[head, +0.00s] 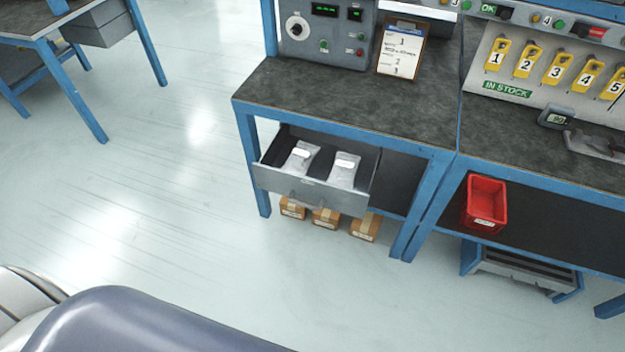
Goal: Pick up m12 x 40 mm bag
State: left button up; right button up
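Two pale bags with white labels lie in an open grey drawer (310,190) under the bench. The left bag (300,160) leans toward the drawer's left side, and the right bag (343,172) lies beside it. The labels are too small to read, so I cannot tell which is the m12 x 40 mm bag. Neither of my grippers is in view.
The drawer hangs below a dark-topped blue bench (350,100) with a control box (325,35) and clipboard (401,48). Cardboard boxes (326,217) sit beneath. A red bin (485,203) is at right. The floor (180,200) before the drawer is clear.

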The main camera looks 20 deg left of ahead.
aim_at(299, 159)
jog(key=i+j, duration=1.1)
jog(key=i+l+z, duration=0.05)
jog(key=i, duration=0.1)
